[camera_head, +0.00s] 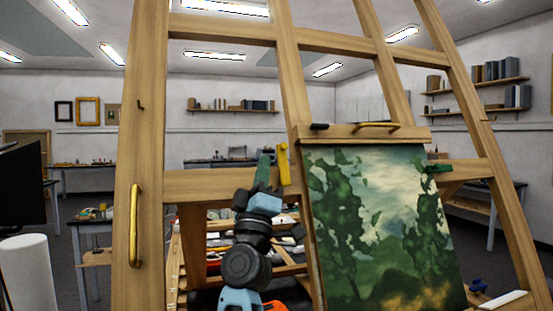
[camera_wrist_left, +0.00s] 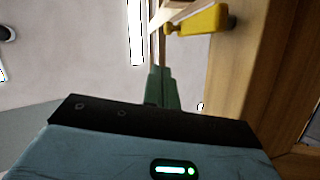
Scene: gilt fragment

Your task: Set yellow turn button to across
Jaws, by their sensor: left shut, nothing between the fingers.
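The yellow turn button (camera_head: 283,163) is on the easel's middle upright, just left of the painting (camera_head: 380,230). Its long side stands nearly upright in the head view, along the wooden post. The yellow turn button also shows at the top of the left wrist view (camera_wrist_left: 200,22). My left gripper (camera_head: 264,160) has green fingers, shut and empty, just left of the button. In the left wrist view the fingertips (camera_wrist_left: 160,76) are together, with a visible gap to the button. My right gripper is not in view.
A green turn button (camera_head: 438,168) is at the painting's right edge. Brass handles are on the left post (camera_head: 135,225) and the top bar (camera_head: 377,127). The easel's wooden posts and crossbars surround my left arm. Benches and shelves stand far behind.

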